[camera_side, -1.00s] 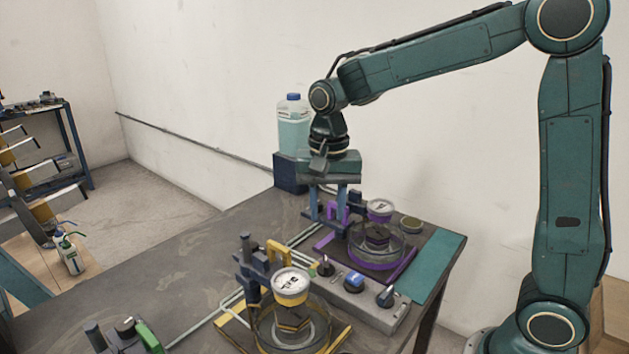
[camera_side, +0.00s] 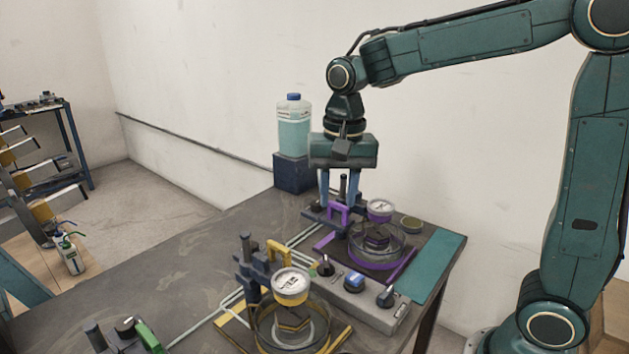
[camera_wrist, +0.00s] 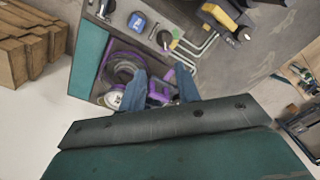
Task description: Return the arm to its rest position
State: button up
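My gripper (camera_side: 338,197) hangs from the arm above the far end of the bench, pointing down. Its two blue fingers are apart with nothing held between them. In the wrist view my gripper (camera_wrist: 161,84) also shows two separated fingers. Below it is the purple fixture, with a purple lever handle (camera_side: 339,214), a round dial gauge (camera_side: 380,208) and a clear round dish (camera_side: 377,247). The handle appears between the fingers in the wrist view, but I cannot tell the exact gap.
A yellow fixture with a gauge (camera_side: 291,284) stands nearer the camera. A grey control box (camera_side: 360,299) with knobs lies between the fixtures. A blue-capped bottle (camera_side: 294,126) stands on a dark blue block behind the gripper. Wooden blocks (camera_wrist: 30,45) lie left in the wrist view.

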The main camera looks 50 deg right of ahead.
jog(key=s+d+r+n+t, duration=0.1)
jog(key=s+n+t, duration=0.4)
jog(key=s, duration=1.3)
jog(key=n, duration=0.4)
jog(key=shift+r, duration=0.3)
